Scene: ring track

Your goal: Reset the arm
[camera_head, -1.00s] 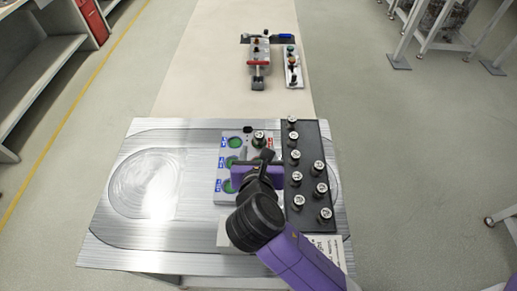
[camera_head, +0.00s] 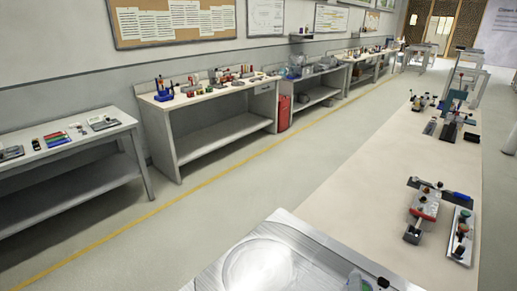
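My arm and gripper do not show in the head view now, so the gripper's state is hidden. The metal ring-track plate (camera_head: 262,268) shows only in part at the bottom edge, with its rounded groove. A small piece of the fixture with green (camera_head: 357,282) and a dark knob (camera_head: 383,283) show at the bottom edge. The dark rack of metal pieces is out of view.
A long beige table (camera_head: 365,185) runs away at the right, with a clamp-like fixture (camera_head: 425,205) and a white block with knobs (camera_head: 461,235) on it. Workbenches (camera_head: 205,100) line the left wall, with a red cabinet (camera_head: 284,112). The grey floor between, with a yellow line (camera_head: 190,190), is clear.

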